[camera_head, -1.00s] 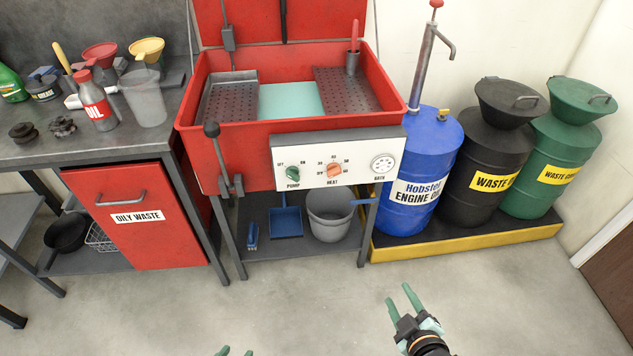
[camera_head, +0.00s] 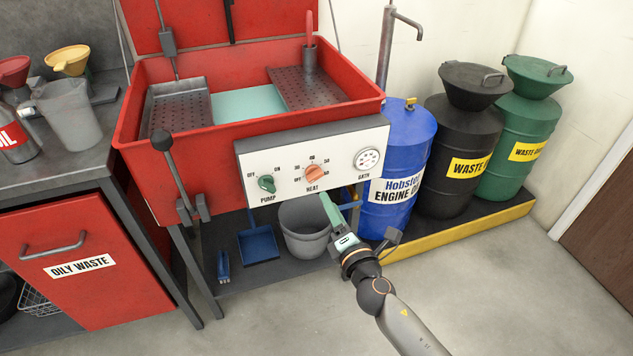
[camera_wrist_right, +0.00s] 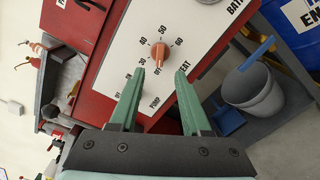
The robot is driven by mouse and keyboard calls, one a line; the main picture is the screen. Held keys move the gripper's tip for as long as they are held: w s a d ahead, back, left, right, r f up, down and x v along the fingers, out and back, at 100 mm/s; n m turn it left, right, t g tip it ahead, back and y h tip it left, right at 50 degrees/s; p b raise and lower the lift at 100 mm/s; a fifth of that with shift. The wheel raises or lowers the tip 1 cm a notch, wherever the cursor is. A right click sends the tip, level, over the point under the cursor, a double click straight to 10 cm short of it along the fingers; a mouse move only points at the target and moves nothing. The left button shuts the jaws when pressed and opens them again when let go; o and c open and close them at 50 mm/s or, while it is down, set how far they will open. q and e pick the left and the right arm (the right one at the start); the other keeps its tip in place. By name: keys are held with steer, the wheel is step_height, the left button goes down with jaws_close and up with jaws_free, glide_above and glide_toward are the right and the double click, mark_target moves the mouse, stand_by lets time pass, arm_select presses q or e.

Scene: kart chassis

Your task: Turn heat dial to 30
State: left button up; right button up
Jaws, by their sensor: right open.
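The heat dial (camera_head: 315,173) is an orange knob on the white control panel (camera_head: 287,187), with printed marks around it and HEAT below it. I cannot tell surely which mark it points at. In the right wrist view the dial (camera_wrist_right: 159,50) stands just beyond my fingertips, in line with the gap between them. My right gripper (camera_head: 329,205) is just below and in front of the dial. Its green fingers (camera_wrist_right: 159,73) are apart with nothing between them. I see no contact with the dial. My left gripper is out of view.
The green pump dial (camera_head: 266,184) sits left of the heat dial, and a round bath gauge (camera_head: 368,160) sits right. A black-knobbed lever (camera_head: 163,142) rises in front of the red basin (camera_head: 180,145). A grey bucket (camera_head: 304,232) and blue drum (camera_head: 398,150) stand nearby.

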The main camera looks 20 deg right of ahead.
mark_target(317, 179)
steer(key=w+b, duration=0.1)
steer(key=w, duration=0.7)
steer(key=shift+w+a, duration=0.15)
steer(key=shift+w, duration=0.2)
jaws_close()
